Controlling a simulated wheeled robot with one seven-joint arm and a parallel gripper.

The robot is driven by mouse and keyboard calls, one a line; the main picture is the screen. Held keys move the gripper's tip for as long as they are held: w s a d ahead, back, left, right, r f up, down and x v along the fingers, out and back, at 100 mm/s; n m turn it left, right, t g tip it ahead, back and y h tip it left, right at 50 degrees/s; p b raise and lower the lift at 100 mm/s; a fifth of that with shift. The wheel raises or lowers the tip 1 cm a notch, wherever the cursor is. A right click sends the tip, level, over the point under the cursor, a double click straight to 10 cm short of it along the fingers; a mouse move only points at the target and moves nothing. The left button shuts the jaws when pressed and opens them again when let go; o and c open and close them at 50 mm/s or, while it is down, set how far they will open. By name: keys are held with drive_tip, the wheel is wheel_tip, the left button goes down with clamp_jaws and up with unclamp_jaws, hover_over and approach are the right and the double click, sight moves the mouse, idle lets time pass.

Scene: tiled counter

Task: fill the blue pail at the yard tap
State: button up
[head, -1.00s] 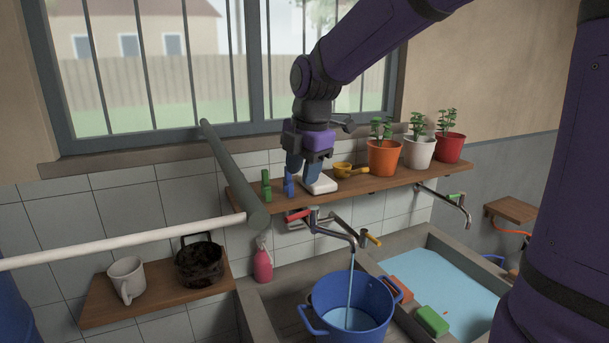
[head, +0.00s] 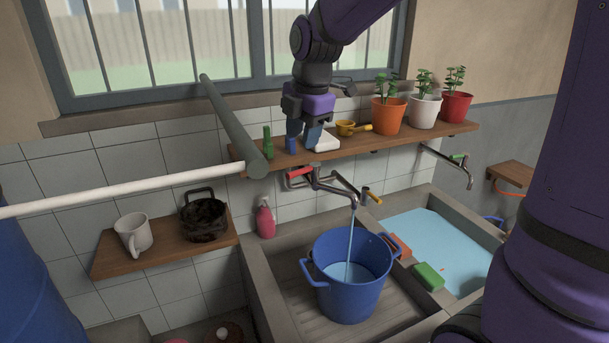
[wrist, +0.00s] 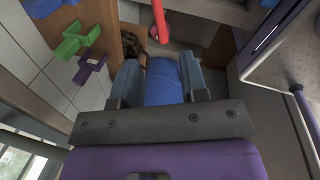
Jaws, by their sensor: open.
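The blue pail (head: 347,297) stands upright in the left basin with water in it. A stream runs into it from the spout of the tap (head: 335,190), which has a red handle (head: 300,172). My gripper (head: 303,143) is open above the wooden shelf, behind the tap and higher than it. Its fingers are close to a small blue item (head: 291,146) and a white item (head: 326,143); contact is unclear. In the wrist view, a blue surface (wrist: 163,82) shows between the open fingers; I cannot tell what it belongs to. A red bar (wrist: 160,20) lies beyond.
Potted plants (head: 388,117) and a yellow scoop (head: 352,128) stand on the shelf (head: 390,144). A grey-green pipe (head: 235,127) crosses to the left of my gripper. The right basin holds water (head: 440,245); a green sponge (head: 428,277) lies on the divider.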

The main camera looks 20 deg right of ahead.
sight(298, 171)
drive_tip(key=f, duration=0.3)
drive_tip(key=w+f, duration=0.1)
drive_tip(key=f, duration=0.4)
drive_tip(key=shift+w+a+f, duration=0.3)
drive_tip(key=shift+f, duration=0.1)
clamp_jaws()
